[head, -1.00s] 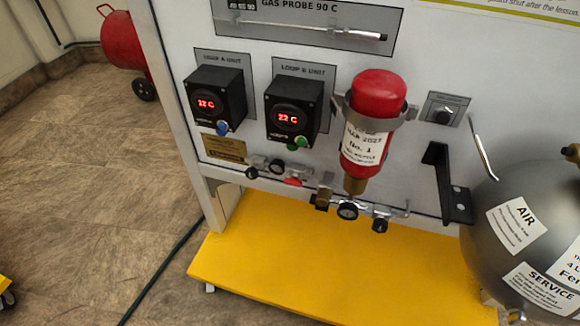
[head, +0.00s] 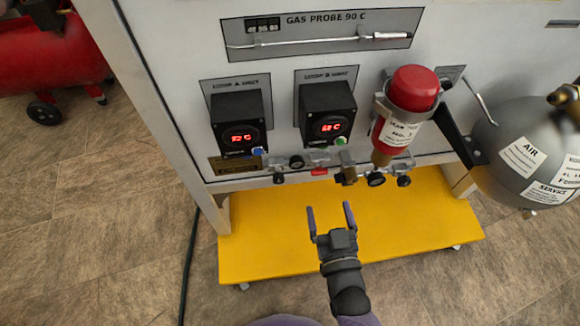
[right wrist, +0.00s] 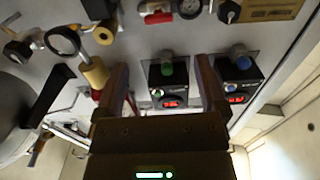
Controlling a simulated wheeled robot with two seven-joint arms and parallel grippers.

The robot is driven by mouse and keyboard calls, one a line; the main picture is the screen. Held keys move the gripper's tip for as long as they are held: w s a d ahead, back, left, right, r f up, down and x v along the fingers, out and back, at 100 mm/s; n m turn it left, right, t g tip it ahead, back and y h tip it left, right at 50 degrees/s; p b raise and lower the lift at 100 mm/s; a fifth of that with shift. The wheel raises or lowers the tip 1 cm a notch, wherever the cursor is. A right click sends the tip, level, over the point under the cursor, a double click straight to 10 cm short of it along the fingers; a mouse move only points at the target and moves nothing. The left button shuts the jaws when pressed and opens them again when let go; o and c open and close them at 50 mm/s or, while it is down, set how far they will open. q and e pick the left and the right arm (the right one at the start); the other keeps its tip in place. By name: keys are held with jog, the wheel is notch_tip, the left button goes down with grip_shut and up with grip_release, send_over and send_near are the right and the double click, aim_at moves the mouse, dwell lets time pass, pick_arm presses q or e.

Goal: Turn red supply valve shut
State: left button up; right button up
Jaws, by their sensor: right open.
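The small red valve handle (head: 319,171) sits in the row of fittings along the panel's lower edge, below the two black display units. It also shows at the top of the right wrist view (right wrist: 157,17), in a picture that looks upside down. My right gripper (head: 330,212) is open and empty, its two fingers pointing up toward the panel, over the yellow base in the head view. The gripper is apart from the red handle, which appears above the fingertips. In the right wrist view its fingers (right wrist: 161,75) stand spread. My left gripper is not in view.
A red cylinder (head: 414,88) is clamped right of the display units (head: 238,128). Black knobs and a gauge (head: 376,179) sit beside the handle. A grey air tank (head: 520,155) is at the right.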

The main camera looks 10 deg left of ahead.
aim_at(320, 174)
jog(key=b+x, duration=0.1)
jog(key=x, duration=0.1)
jog(key=b+x, duration=0.1)
jog(key=x, duration=0.2)
jog(key=f+b+x, duration=0.1)
jog(key=x, duration=0.1)
jog(key=shift+w, duration=0.2)
jog(key=shift+w+a+r+b, duration=0.15)
jog(key=shift+w+r+b, duration=0.15)
jog(key=shift+w, duration=0.2)
grip_shut()
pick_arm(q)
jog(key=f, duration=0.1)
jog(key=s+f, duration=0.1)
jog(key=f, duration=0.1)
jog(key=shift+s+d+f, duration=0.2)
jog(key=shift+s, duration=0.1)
